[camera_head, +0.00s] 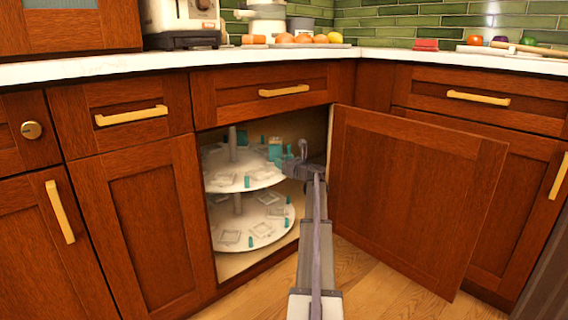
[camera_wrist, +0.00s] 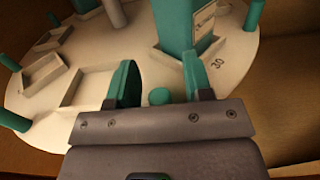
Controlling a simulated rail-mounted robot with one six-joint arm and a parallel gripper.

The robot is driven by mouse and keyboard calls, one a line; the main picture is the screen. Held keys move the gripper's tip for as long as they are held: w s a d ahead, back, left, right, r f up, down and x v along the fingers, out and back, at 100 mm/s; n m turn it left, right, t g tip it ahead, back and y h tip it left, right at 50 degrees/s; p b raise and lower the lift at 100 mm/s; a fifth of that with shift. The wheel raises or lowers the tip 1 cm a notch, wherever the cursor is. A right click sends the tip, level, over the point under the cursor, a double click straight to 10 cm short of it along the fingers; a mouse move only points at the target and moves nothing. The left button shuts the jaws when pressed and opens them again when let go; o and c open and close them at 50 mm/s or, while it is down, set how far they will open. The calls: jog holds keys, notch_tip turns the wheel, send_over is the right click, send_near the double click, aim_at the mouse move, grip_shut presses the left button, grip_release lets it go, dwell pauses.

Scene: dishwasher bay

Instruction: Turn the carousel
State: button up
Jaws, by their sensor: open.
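The carousel (camera_head: 221,183) stands inside the open corner cabinet. It has two round white shelves on a central post, with teal pegs and shallow square frames on them. My gripper (camera_head: 290,162) reaches into the cabinet at the right side of the upper shelf. In the wrist view, my gripper (camera_wrist: 160,82) has two teal fingers apart over the rim of the carousel shelf (camera_wrist: 120,65). A short teal peg (camera_wrist: 159,97) shows between the fingers. A tall teal block (camera_wrist: 174,25) with a label stands just beyond them. Whether the fingers touch the peg cannot be told.
The cabinet door (camera_head: 415,195) stands open to the right of my arm. The lower shelf (camera_head: 262,240) sits below the upper one. The countertop (camera_head: 270,58) above holds a toaster, a plate of food and other items. Free floor (camera_head: 365,280) shows below the door.

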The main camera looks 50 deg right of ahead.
grip_shut()
dwell(0.3)
jog(key=shift+s, duration=0.1)
